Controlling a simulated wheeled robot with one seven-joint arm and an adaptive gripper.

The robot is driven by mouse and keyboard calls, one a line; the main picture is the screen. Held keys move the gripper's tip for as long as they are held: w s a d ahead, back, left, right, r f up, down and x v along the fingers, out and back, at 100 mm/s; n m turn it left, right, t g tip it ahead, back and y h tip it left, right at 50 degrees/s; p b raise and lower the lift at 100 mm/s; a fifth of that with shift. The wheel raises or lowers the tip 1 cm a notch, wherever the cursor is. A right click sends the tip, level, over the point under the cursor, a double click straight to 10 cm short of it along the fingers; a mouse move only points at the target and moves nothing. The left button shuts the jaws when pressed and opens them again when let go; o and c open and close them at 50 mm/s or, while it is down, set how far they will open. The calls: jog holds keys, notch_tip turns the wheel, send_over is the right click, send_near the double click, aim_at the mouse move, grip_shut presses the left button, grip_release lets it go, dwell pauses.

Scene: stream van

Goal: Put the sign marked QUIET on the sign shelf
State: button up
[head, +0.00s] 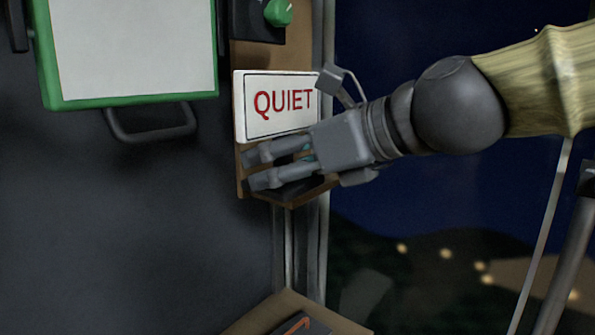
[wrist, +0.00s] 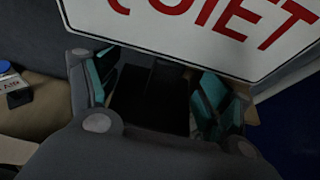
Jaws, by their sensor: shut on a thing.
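The white sign with red QUIET lettering (head: 285,118) stands almost upright against a brown wooden backboard (head: 256,54). It also fills the top of the wrist view (wrist: 180,38). My gripper (head: 257,168) reaches in from the right, fingers pointing left, just below and in front of the sign. In the wrist view my gripper's teal pads (wrist: 153,92) flank a dark block under the sign, and they are shut on it. A small brown ledge, seemingly the sign shelf (head: 298,195), lies under my fingers. Whether the sign's bottom rests on it is hidden.
A green-framed white board (head: 135,50) with a dark handle (head: 150,124) hangs at left. A dark box with a green knob (head: 278,12) is above the sign. A brown surface (head: 290,315) is below. Dark window at right.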

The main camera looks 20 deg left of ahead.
jog(key=w+a+p, duration=0.1)
jog(key=w, duration=0.4)
jog(key=w+a+f+p, duration=0.1)
jog(key=w+p, duration=0.1)
jog(key=w, duration=0.3)
jog(key=w+a+p, duration=0.1)
jog(key=w+p, duration=0.1)
jog(key=w, duration=0.3)
jog(key=shift+a+f, duration=0.25)
jog(key=shift+a, duration=0.15)
jog(key=shift+s+f+p, duration=0.15)
jog(key=shift+f+p, duration=0.4)
jog(key=shift+f, duration=0.25)
jog(key=shift+f+p, duration=0.3)
jog(key=shift+f, duration=0.65)
jog(key=shift+f, duration=0.15)
jog(key=o, duration=1.1)
jog(key=shift+c, duration=0.2)
